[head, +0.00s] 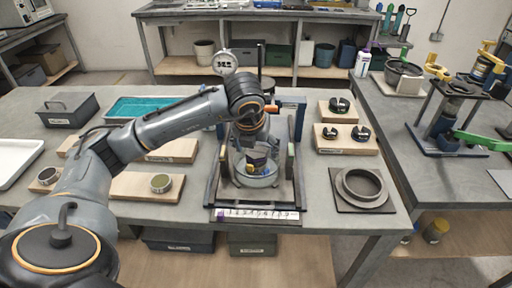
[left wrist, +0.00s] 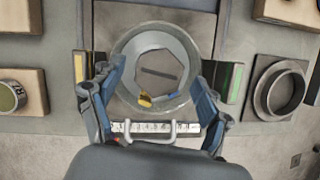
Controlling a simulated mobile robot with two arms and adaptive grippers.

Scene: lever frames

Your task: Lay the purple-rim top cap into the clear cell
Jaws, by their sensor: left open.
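The clear cell (head: 262,180) is a round, see-through cup in the dark lever frame (head: 212,190) at the middle of the bench. My left gripper (head: 258,158) points down over and partly into the cell's outline. In the left wrist view its blue-padded fingers (left wrist: 158,85) stand open on either side of the cell's round rim (left wrist: 128,52). Small yellow and blue parts show at the cell's near inner edge; I cannot tell what they are. I cannot pick out a purple-rim cap for sure. My right gripper is not in view.
Wooden blocks with small dark round pieces (head: 339,104) stand right of the frame, behind a grey ring on a plate (head: 361,188). Left are wooden boards with round pieces (head: 161,183), a teal tray (head: 150,107) and a grey box (head: 69,110). A marked white strip (head: 258,215) edges the frame's front.

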